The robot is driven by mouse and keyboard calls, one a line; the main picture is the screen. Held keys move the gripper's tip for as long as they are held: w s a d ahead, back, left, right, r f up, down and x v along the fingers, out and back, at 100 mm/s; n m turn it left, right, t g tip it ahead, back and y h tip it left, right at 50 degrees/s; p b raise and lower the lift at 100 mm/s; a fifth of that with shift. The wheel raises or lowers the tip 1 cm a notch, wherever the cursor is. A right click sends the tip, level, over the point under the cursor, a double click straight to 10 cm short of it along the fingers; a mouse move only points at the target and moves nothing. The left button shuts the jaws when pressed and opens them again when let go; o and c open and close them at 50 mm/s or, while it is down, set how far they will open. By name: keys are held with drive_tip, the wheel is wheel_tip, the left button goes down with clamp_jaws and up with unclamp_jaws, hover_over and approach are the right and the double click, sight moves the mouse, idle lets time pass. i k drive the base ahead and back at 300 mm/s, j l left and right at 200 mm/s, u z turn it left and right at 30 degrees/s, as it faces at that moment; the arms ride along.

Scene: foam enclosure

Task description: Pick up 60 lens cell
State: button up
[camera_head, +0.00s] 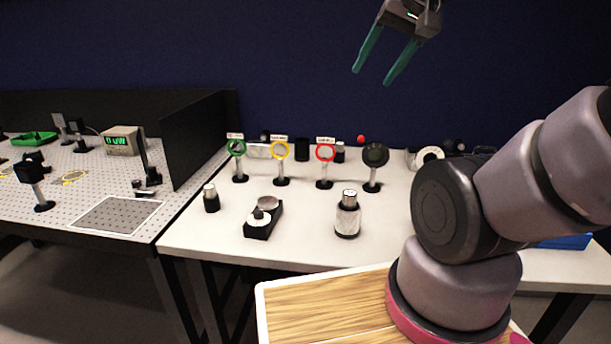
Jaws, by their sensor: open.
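Three ring-shaped cells stand upright on posts at the back of the white table: a green ring (237,155), a yellow ring (280,158) and a red ring (325,160). Each has a small white label above it. The label print is too small to read, so I cannot tell which is the 60 lens cell. My gripper (371,77) is open and empty, raised in front of the dark blue wall, above and to the right of the red ring. Its two green fingers point down and to the left.
A dark round mount (375,155) stands right of the red ring. A black tray (264,220) with round parts, a silver-and-black bottle (348,215) and a small dark jar (211,199) stand in front. A black partition (198,140) borders the left bench.

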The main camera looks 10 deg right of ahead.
sight(349, 202)
drive_tip(key=k+u, duration=0.25)
drive_tip(key=k, duration=0.25)
drive_tip(key=k+j+u, duration=0.2)
drive_tip(key=k, duration=0.35)
